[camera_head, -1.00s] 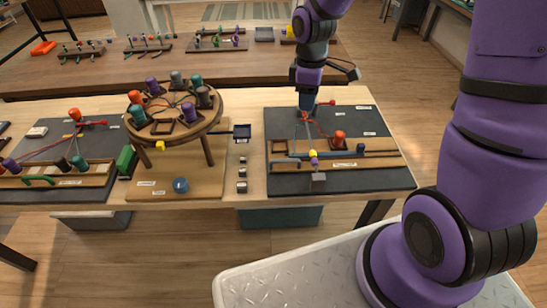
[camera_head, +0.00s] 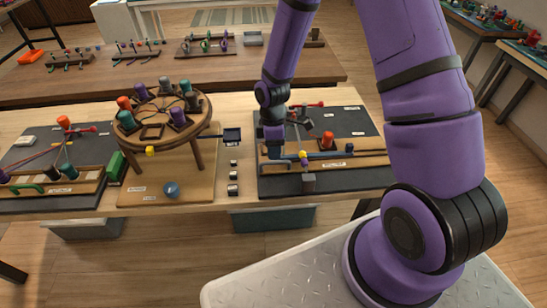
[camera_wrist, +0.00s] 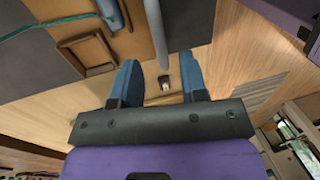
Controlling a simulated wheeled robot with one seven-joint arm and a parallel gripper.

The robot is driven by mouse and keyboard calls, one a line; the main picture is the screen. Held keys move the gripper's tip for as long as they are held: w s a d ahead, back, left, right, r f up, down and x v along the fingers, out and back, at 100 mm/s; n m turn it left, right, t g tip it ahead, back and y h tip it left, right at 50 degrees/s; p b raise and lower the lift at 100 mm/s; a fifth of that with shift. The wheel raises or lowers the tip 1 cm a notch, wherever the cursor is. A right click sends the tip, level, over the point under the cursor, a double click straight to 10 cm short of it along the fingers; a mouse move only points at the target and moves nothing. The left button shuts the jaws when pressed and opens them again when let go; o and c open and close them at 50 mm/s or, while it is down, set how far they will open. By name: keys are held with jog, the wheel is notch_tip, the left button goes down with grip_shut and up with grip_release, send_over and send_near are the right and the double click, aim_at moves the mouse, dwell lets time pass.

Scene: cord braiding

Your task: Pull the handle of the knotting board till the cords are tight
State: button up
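The knotting board is the right-hand dark board (camera_head: 360,180) on the near table, with a wooden strip across its middle. I cannot tell for sure which part is the handle. A red peg (camera_head: 327,141) and a small yellow ball (camera_head: 303,154) are on the board. Cords there are partly hidden by my arm. My gripper (camera_head: 273,152) points down at the board's left part. In the wrist view my gripper (camera_wrist: 159,82) is open; a grey-blue bar (camera_wrist: 154,35) reaches toward the gap between its fingers.
A round wooden stand (camera_head: 160,119) with coloured bobbins stands left of the board. Small dark blocks (camera_head: 233,176) sit between them. Another dark corded board (camera_head: 50,145) lies at far left. A brown table (camera_head: 120,85) with small racks is behind.

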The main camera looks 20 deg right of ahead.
jog(key=shift+s+a+f, duration=0.1)
jog(key=shift+s+f, duration=0.1)
jog(key=shift+f, duration=0.7)
jog(key=shift+s+f, duration=0.15)
jog(key=shift+f, duration=0.7)
jog(key=shift+c, duration=0.5)
grip_shut()
